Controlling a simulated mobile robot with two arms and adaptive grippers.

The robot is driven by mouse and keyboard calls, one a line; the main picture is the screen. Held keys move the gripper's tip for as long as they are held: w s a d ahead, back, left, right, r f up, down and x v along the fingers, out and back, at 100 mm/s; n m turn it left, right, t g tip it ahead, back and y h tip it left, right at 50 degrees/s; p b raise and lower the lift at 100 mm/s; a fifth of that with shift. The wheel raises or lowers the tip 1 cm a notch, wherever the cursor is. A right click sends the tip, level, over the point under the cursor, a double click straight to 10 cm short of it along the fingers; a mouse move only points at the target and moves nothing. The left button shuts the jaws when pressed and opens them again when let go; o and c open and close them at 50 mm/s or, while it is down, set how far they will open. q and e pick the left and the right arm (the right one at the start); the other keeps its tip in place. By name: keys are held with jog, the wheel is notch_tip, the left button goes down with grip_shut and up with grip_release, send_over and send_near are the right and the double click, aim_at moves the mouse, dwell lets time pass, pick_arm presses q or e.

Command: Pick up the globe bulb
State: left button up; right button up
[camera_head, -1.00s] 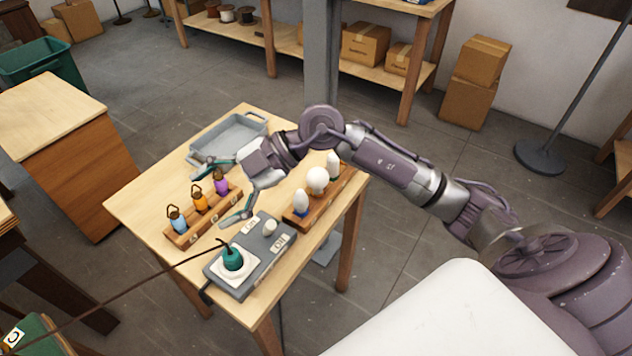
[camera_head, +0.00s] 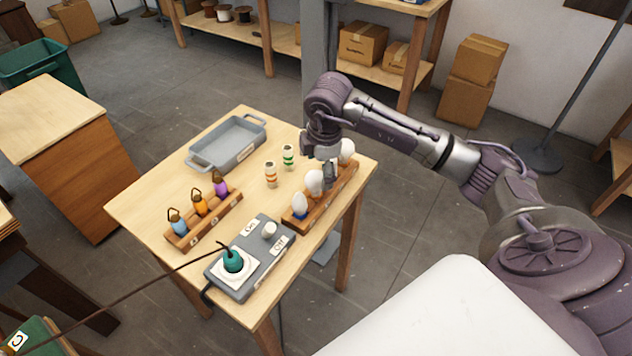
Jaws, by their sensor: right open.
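The globe bulb (camera_head: 314,183) is round and white and stands in the middle of the wooden bulb rack (camera_head: 322,209) at the right of the table. A white bulb with a blue base (camera_head: 299,204) stands at the rack's near end. Another white bulb (camera_head: 347,150) stands at the far end. My right gripper (camera_head: 325,177) is open and points down over the rack, right at the globe bulb and partly overlapping it. I cannot tell whether it touches the bulb. The bulb's base is partly hidden. My left gripper is not in view.
A grey tray (camera_head: 228,145) lies at the back of the table. Two small striped cylinders, orange (camera_head: 271,174) and green (camera_head: 288,157), stand left of the rack. A rack with three coloured items (camera_head: 204,221) and a grey switch box (camera_head: 250,262) with a teal socket are nearer.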

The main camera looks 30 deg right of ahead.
aim_at(318, 174)
jog(key=f+p, duration=0.1)
jog(key=f, duration=0.1)
jog(key=w+f+p, duration=0.1)
jog(key=f, duration=0.1)
jog(key=shift+f, duration=0.3)
jog(key=shift+w+f, duration=0.1)
jog(key=shift+f, duration=0.4)
jog(key=c, duration=1.2)
jog(key=shift+r, duration=0.15)
